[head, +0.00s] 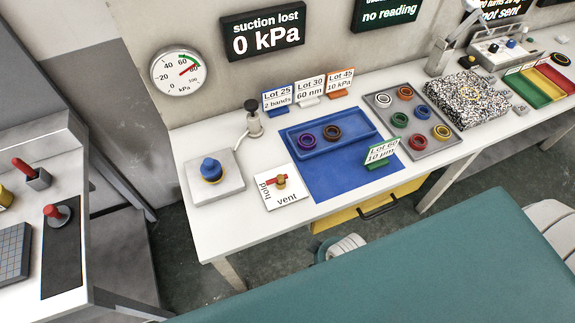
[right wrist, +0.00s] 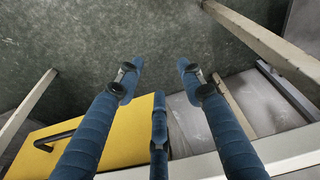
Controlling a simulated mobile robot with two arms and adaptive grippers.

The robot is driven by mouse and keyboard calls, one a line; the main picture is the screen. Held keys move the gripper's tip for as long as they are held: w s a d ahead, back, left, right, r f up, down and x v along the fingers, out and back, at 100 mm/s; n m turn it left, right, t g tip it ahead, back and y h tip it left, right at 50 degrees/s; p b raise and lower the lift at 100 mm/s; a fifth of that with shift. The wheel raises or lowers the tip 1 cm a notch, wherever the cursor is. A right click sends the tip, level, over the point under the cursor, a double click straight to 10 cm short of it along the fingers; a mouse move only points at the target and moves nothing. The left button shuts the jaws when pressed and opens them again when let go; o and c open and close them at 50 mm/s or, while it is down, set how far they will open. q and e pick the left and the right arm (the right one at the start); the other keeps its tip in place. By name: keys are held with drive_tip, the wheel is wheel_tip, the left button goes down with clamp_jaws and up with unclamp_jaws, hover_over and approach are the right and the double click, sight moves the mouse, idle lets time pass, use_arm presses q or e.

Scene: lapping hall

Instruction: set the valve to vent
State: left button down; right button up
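The valve (head: 280,182), with a small red and yellow handle, sits on a white plate (head: 296,191) on the white bench. The plate reads "hold" on its left side and "vent" along its front. My left gripper is not in view.
A white block with a blue knob (head: 210,170) stands left of the valve. A blue mat (head: 318,184) with a tray (head: 355,128) of rings lies to its right. A wall display (head: 263,33) reads "suction lost 0 kPa" beside a dial gauge (head: 178,72). A teal surface (head: 400,270) fills the foreground.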

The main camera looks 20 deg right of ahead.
wheel_tip(320, 180, up, 15)
drive_tip(key=w+m+t+p, duration=0.1)
drive_tip(key=w+m+p, duration=0.1)
drive_tip(key=w+p, duration=0.1)
wheel_tip(320, 180, up, 8)
drive_tip(key=m+t+y+p, duration=0.25)
drive_tip(key=m+y, duration=0.25)
drive_tip(key=m, duration=1.1)
hover_over(286, 177)
drive_tip(key=s+d, duration=0.5)
drive_tip(key=s, duration=0.1)
drive_tip(key=p+x, duration=0.1)
drive_tip(key=x, duration=0.9)
drive_tip(key=shift+w+a+r, duration=0.15)
clamp_jaws()
